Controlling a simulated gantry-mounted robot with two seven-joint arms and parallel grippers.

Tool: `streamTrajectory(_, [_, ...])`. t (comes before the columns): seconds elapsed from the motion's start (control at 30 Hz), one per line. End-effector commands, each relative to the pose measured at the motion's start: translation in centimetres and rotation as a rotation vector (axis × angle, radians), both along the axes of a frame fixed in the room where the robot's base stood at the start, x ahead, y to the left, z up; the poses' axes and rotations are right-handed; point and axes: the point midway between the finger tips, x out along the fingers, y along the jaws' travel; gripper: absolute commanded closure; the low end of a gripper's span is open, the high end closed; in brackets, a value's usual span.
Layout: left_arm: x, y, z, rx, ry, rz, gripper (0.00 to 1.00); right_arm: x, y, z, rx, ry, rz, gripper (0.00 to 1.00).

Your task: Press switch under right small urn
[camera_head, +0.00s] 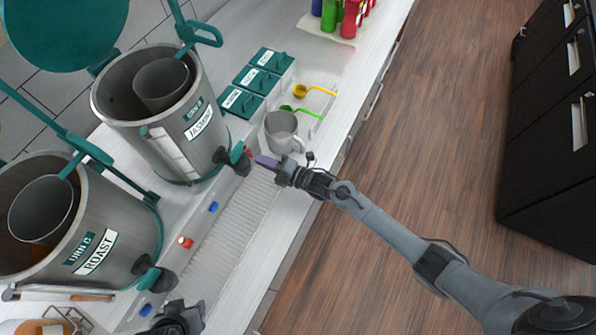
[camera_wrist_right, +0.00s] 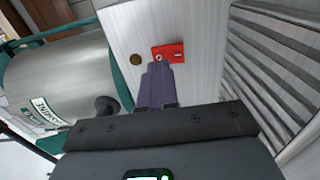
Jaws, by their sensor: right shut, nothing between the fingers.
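The Jasmine urn (camera_head: 190,122), a steel urn with teal trim, is the right one of the two urns in the head view. Its dark tap (camera_head: 240,160) faces the counter front. In the right wrist view a red rocker switch (camera_wrist_right: 174,52) is set in the pale metal panel beside this urn (camera_wrist_right: 62,85). My right gripper (camera_head: 267,161) is shut and empty. Its purple fingertips (camera_wrist_right: 157,72) point at the switch and overlap its lower left edge; I cannot tell whether they touch. My left gripper (camera_head: 180,318) is partly in view at the bottom edge, its jaws unclear.
The Roast urn (camera_head: 100,245) stands at left. A ribbed drip tray (camera_head: 232,222) runs along the counter in front of the urns. A steel mug (camera_head: 281,131) stands close to my right gripper, with green and yellow scoops (camera_head: 315,90) and teal-lidded boxes (camera_head: 257,80) behind it.

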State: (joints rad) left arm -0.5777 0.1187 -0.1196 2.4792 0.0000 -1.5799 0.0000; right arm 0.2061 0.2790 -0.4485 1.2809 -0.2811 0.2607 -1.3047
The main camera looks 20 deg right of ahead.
Motion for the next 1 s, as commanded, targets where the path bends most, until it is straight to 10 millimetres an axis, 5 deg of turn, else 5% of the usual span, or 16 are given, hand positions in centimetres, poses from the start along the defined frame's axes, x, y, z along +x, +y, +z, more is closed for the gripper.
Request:
streamTrajectory(0.5, [-0.1, 0.0, -1.1, -0.002, 0.002, 0.0, 0.57, -7.1, -5.8, 0.4, -0.005, 0.003, -0.001, 1.0])
streamTrajectory(1.0, [-0.1, 0.2, -1.2, 0.007, 0.002, -0.005, 0.57, -8.2, -6.7, 0.8, -0.003, 0.002, -0.001, 1.0])
